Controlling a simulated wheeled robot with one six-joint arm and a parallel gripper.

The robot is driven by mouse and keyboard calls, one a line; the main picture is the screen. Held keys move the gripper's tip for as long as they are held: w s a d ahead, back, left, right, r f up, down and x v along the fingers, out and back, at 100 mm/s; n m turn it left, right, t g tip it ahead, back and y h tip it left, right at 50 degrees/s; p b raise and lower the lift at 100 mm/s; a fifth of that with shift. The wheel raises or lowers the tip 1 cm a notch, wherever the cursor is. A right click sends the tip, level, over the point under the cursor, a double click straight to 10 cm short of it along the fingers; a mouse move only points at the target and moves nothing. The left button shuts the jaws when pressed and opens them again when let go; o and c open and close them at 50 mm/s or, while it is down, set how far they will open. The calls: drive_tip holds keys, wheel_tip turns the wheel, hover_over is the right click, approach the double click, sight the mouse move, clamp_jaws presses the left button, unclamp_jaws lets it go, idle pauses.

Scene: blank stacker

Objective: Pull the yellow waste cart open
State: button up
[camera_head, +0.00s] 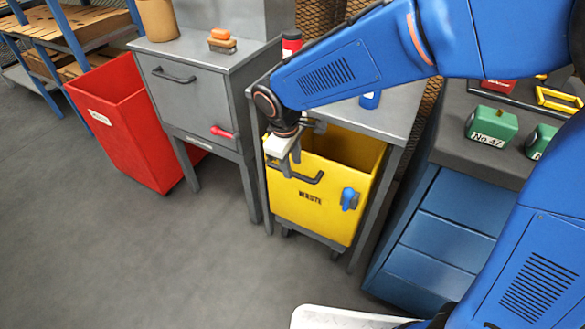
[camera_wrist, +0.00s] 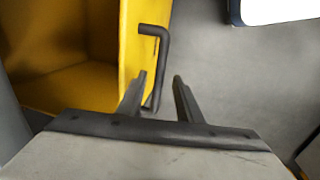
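The yellow waste cart (camera_head: 325,220) stands on casters in the bay under a grey bench in the head view. Its front carries a WASTE label, a dark bar handle (camera_head: 312,179) and a blue fitting (camera_head: 349,199). My gripper (camera_head: 290,164) is at the left end of the handle, near the cart's top front edge. In the wrist view, my gripper (camera_wrist: 160,77) is open, its fingers apart on either side of the handle (camera_wrist: 161,60). A gap shows on the right finger's side. Contact with the left finger is unclear. The cart's inside (camera_wrist: 65,85) looks empty where visible.
A red bin (camera_head: 125,120) stands at left beside a grey cabinet (camera_head: 190,95). Blue drawers (camera_head: 440,235) stand close at right. The grey bench's legs flank the cart. Open floor (camera_head: 170,260) lies in front of the cart.

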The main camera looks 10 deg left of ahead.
drive_tip(key=shift+w+d+f, duration=0.1)
drive_tip(key=shift+w+f, duration=0.05)
drive_tip(key=shift+f, duration=0.55)
drive_tip(key=shift+w+f, duration=0.1)
drive_tip(key=shift+f, duration=0.55)
clamp_jaws()
drive_tip(key=shift+s, duration=0.1)
